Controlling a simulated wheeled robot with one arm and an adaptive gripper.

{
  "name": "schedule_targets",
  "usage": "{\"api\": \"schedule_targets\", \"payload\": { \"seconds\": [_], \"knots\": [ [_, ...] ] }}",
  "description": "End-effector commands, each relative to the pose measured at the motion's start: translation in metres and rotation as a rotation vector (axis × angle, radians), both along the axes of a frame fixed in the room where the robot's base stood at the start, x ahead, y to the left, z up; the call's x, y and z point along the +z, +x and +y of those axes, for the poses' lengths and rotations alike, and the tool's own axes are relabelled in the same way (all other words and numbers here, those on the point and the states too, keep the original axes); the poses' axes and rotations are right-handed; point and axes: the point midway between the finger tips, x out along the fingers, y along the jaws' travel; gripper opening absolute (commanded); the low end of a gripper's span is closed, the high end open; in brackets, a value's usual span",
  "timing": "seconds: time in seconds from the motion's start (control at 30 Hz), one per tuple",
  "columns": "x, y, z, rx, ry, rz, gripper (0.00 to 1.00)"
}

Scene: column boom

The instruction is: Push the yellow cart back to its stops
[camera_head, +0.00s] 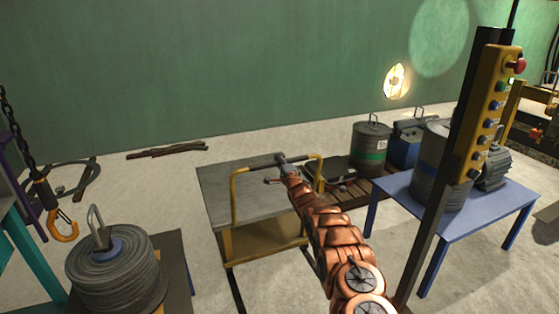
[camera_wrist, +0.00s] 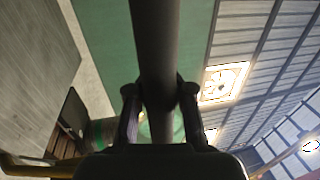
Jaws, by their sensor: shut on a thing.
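The yellow cart (camera_head: 262,240) stands on the floor left of centre in the head view, with a flat grey top and a yellow body. Its handle (camera_head: 236,185) rises at the near side with yellow uprights. My gripper (camera_head: 281,167) is at the handle's top bar, and my copper-coloured arm hides part of the cart's right side. In the wrist view my gripper (camera_wrist: 160,95) is shut around a dark round bar (camera_wrist: 156,40), which looks like the handle's grip. Dark rails (camera_head: 236,290) show on the floor below the cart. I cannot make out the stops.
A blue table (camera_head: 400,203) with a drum and motor stands right. A pallet with a green-banded drum (camera_head: 370,142) is behind the cart. A cable reel (camera_head: 115,275) is at left, near a hanging orange hook (camera_head: 63,228). Rods (camera_head: 167,150) lie by the green wall.

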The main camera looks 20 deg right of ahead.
Motion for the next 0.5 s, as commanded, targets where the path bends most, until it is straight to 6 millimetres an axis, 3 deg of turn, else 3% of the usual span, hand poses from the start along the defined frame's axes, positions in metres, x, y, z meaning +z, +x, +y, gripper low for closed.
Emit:
{"api": "schedule_targets", "payload": {
  "seconds": [0.03,0.47,0.5],
  "knots": [
    [-0.0092,-0.0008,-0.0020,-0.004,0.003,0.014,0.00],
    [-0.0123,-0.0007,-0.0019,-0.004,0.004,0.019,0.00],
    [-0.0123,-0.0008,-0.0021,-0.004,0.004,0.019,0.19]
  ]
}}
